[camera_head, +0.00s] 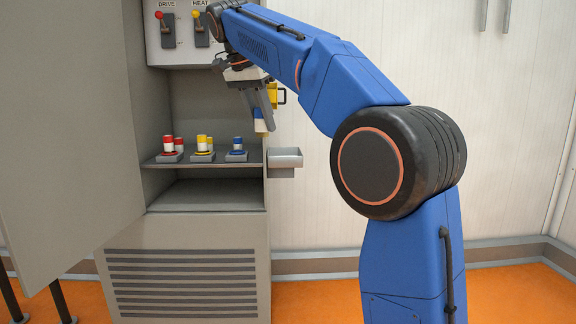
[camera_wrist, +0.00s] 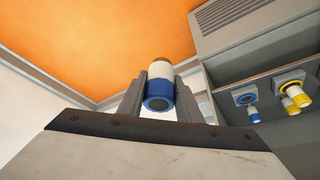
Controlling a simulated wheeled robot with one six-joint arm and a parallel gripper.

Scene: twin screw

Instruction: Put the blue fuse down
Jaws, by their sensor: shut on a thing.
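The blue fuse is a short cylinder with a blue end and a white band, clearest in the wrist view (camera_wrist: 159,88). My gripper (camera_wrist: 160,92) is shut on it, one finger on each side, blue end towards the wrist camera. In the head view my gripper (camera_head: 258,110) points down, with the fuse (camera_head: 261,126) at its tips. The fuse hangs in the air, above and right of the blue holder (camera_head: 236,156). It is also above and left of the small grey bin (camera_head: 285,158) on the cabinet's right side.
On the cabinet shelf (camera_head: 165,162) stand red (camera_head: 168,144), yellow (camera_head: 201,142) and blue fuses (camera_head: 238,143) at their holders. The open door (camera_head: 65,130) is at left.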

